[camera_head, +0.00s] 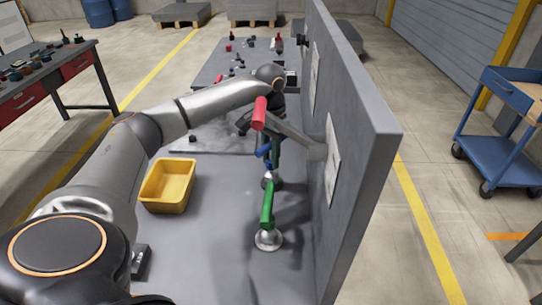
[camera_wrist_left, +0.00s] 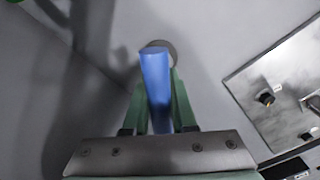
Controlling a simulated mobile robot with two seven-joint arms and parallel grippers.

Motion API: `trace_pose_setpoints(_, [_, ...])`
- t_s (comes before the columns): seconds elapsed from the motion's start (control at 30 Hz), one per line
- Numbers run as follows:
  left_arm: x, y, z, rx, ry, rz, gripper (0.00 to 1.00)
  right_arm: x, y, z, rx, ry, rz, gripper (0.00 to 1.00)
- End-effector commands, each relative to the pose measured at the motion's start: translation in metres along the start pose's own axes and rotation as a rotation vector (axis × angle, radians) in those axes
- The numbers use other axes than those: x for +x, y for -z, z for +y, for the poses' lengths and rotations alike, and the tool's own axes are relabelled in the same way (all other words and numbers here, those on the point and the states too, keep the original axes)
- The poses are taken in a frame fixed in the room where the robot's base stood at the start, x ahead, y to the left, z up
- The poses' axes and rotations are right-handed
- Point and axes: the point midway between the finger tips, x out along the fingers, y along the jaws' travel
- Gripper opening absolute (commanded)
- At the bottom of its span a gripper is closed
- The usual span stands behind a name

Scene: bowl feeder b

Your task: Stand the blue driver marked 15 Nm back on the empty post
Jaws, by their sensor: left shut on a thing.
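The blue driver (camera_head: 264,151) is in my left gripper (camera_head: 268,158), partly hidden by the arm in the head view. In the left wrist view the blue driver (camera_wrist_left: 156,85) lies between the two green fingers of my left gripper (camera_wrist_left: 159,100), which are shut on it. A round grey post base (camera_wrist_left: 165,50) shows behind the driver's far end there. In the head view a round base (camera_head: 272,184) is just below the driver. I cannot tell whether driver and post touch. The 15 Nm mark is not readable. My right gripper is not in view.
A green driver (camera_head: 267,205) stands on a round base (camera_head: 268,240) nearer me. A grey upright panel (camera_head: 350,120) borders the right side. A yellow bin (camera_head: 168,186) sits left; bench between is clear.

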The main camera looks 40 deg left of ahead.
Motion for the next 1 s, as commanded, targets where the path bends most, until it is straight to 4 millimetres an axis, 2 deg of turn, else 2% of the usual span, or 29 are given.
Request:
trace_pose_setpoints(0.87, [0.0049,0.0003,-0.0004,-0.001,0.000,0.002,0.00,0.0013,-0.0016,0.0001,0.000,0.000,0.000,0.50])
trace_pose_setpoints(0.9, [0.0048,0.0003,-0.0003,-0.001,0.000,0.002,0.28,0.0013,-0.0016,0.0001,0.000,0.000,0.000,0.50])
trace_pose_setpoints(1.0, [0.0050,0.0002,-0.0003,0.000,0.000,0.002,0.39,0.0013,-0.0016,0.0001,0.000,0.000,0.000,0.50])
